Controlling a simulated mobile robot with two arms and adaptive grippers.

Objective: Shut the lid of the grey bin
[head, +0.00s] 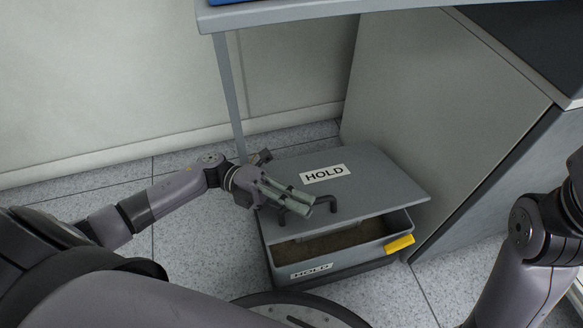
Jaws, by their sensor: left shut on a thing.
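The grey bin (340,262) stands on the floor under the table. Its grey lid (375,178), with a white HOLD label (325,173), covers the back part. A gap shows at the front between lid and bin, and I see the brownish inside (325,243) through it. A dark handle (333,206) is on the lid's front edge. My left gripper (306,204) is shut on the lid handle, its fingers hiding part of it. My right arm shows at the right, but its gripper is out of view.
A yellow tag (399,244) is on the bin's front right rim. A grey cabinet (440,110) stands close on the bin's right. A thin table leg (229,95) rises behind my left gripper. Tiled floor (185,235) is free on the left.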

